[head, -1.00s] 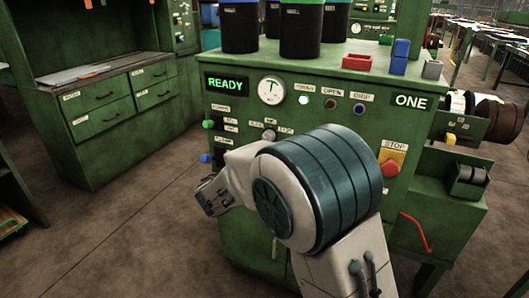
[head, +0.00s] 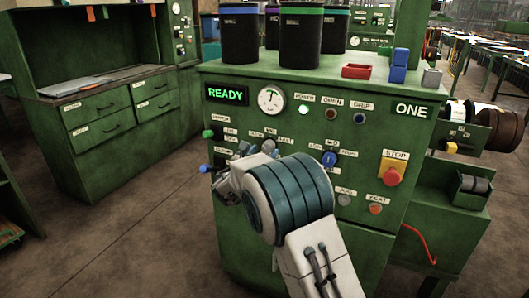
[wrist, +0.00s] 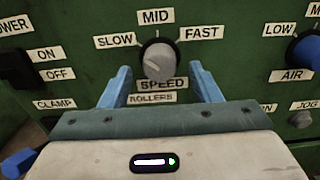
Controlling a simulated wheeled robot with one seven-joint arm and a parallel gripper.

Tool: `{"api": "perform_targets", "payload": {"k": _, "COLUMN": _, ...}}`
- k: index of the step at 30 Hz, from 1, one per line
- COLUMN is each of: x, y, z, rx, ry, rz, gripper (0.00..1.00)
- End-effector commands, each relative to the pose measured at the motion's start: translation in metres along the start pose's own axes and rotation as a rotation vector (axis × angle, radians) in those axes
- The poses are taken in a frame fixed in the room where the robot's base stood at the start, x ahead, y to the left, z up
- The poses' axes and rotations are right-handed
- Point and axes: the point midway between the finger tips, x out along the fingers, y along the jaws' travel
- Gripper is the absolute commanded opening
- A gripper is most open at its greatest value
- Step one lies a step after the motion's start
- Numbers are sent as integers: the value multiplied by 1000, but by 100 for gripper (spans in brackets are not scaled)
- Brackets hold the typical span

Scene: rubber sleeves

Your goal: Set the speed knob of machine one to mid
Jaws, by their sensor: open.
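Machine one (head: 390,130) is a green cabinet with READY lit on its display. Its speed knob (wrist: 159,62) is a round grey knob on a black base, with SLOW at left, MID above and FAST at right in the wrist view. It also shows in the head view (head: 268,146), just above my arm. A small pale mark shows on the left part of its face; I cannot tell exactly which label it points at. My gripper (wrist: 160,70) is open, its blue fingers on either side of the knob, with visible gaps. In the head view my gripper (head: 245,155) is partly hidden by my wrist.
A blue AIR knob (wrist: 305,50) is to the right, and the ON and OFF labels (wrist: 53,64) are to the left. A red-and-yellow STOP button (head: 391,175) is farther right. Dark canisters (head: 300,35) stand on top of the machine.

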Motion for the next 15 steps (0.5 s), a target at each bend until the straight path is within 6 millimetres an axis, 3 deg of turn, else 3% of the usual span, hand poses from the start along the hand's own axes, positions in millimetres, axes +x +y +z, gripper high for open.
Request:
{"api": "perform_targets", "payload": {"k": 4, "x": 11, "y": 0, "z": 0, "rx": 1, "ry": 0, "rz": -1, "gripper": 57}}
{"api": "perform_targets", "payload": {"k": 13, "x": 13, "y": 0, "z": 0, "rx": 1, "ry": 0, "rz": 0, "gripper": 57}}
{"api": "perform_targets", "payload": {"k": 15, "x": 13, "y": 0, "z": 0, "rx": 1, "ry": 0, "rz": 0, "gripper": 40}}
